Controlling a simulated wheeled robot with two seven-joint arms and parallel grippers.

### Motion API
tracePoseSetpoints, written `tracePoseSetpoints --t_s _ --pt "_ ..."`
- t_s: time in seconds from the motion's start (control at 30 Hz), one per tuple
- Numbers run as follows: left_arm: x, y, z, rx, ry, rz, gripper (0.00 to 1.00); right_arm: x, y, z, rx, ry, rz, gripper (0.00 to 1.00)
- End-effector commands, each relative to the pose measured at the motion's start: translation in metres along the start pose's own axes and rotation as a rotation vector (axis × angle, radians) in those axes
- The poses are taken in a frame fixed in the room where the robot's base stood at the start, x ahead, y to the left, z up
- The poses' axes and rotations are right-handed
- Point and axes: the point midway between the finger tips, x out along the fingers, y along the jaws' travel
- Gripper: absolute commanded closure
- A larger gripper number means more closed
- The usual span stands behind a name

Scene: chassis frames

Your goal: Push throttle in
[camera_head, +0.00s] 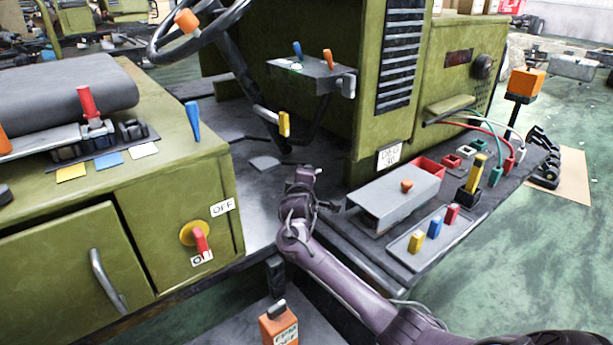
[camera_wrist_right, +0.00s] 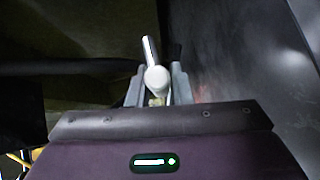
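My right arm comes in from the lower right of the head view. Its gripper (camera_head: 303,178) is below the dashboard, beneath a grey lever with a yellow grip (camera_head: 284,124), and appears apart from it. In the right wrist view the two fingers (camera_wrist_right: 157,92) are spaced apart. A pale rod with a rounded white end (camera_wrist_right: 155,78) shows between or just beyond them; I cannot tell whether they touch it. A small dash panel (camera_head: 310,74) carries a blue lever (camera_head: 297,50) and an orange lever (camera_head: 328,60). No label marks the throttle. My left gripper is not in view.
A steering wheel (camera_head: 196,30) is at the upper left. A green cabinet (camera_head: 150,235) with a red switch stands left. A grey shelf (camera_head: 420,275) with a tray and box lies right of my arm. An orange pump-labelled box (camera_head: 279,326) is below.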

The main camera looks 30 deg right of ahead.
Motion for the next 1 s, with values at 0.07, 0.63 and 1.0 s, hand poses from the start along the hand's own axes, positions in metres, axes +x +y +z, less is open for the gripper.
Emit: tracePoseSetpoints --t_s 0.07,0.63,1.0 --pt "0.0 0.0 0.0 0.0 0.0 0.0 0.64 0.0 0.0 0.0 0.0 0.0 0.0 0.92" --pt "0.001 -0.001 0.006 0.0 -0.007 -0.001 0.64 0.03 0.009 0.03 -0.003 -0.003 0.002 1.0" --pt "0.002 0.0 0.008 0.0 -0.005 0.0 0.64 0.035 0.011 0.036 0.0 -0.003 0.003 1.0"
